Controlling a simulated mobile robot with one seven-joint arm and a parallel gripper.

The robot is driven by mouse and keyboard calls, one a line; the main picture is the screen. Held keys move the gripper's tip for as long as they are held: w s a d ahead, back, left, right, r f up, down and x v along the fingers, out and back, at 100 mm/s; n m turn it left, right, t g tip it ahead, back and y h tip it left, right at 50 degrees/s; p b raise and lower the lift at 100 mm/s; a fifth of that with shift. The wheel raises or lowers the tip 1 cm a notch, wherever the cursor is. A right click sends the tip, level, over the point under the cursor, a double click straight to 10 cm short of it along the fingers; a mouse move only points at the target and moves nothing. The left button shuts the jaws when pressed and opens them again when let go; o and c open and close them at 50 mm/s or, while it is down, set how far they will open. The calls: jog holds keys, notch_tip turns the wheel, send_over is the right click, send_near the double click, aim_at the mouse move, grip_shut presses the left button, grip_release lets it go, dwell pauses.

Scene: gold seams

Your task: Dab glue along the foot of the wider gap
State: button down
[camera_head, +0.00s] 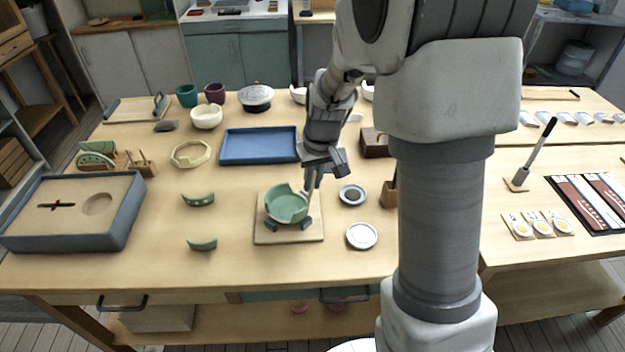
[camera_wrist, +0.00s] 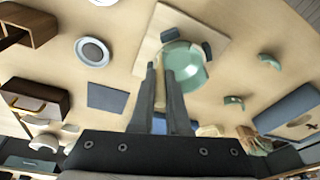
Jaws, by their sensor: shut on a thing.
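A pale green bowl (camera_head: 286,208) with breaks in its rim sits between dark pads on a wooden board (camera_head: 262,238). It also shows in the wrist view (camera_wrist: 192,70). Two curved green shards, one farther (camera_head: 198,200) and one nearer (camera_head: 202,244), lie apart on the table to its left. My gripper (camera_head: 311,186) is at the bowl's right rear rim, pointing down. It is shut on a thin pale stick (camera_wrist: 158,76), mostly hidden between the fingers. I cannot tell whether the tip touches the bowl, or which gap is wider. No glue is clearly visible.
A blue tray (camera_head: 258,146) lies behind the bowl. Two small round dishes, one dark-centred (camera_head: 351,195) and one white (camera_head: 362,236), stand to its right. A grey-rimmed box (camera_head: 72,212) is at far left. The table front is clear.

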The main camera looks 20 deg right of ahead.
jog(key=shift+r, duration=0.2)
jog(key=shift+w, duration=0.15)
jog(key=shift+w+d+r+p, duration=0.1)
jog(key=shift+w+p, duration=0.1)
jog(key=shift+w, duration=0.3)
jog(key=shift+w+d+p, duration=0.1)
jog(key=shift+w+p, duration=0.05)
jog(key=shift+w, duration=0.3)
jog(key=shift+f+b, duration=0.3)
jog(key=shift+b, duration=0.05)
dwell(0.8)
jog(key=shift+r, duration=0.2)
jog(key=shift+w+a+r+p, duration=0.15)
jog(key=shift+w+p, duration=0.1)
jog(key=shift+w, duration=0.3)
jog(key=shift+w+a+f+p, duration=0.1)
jog(key=shift+w+p, duration=0.1)
jog(key=shift+w, duration=0.3)
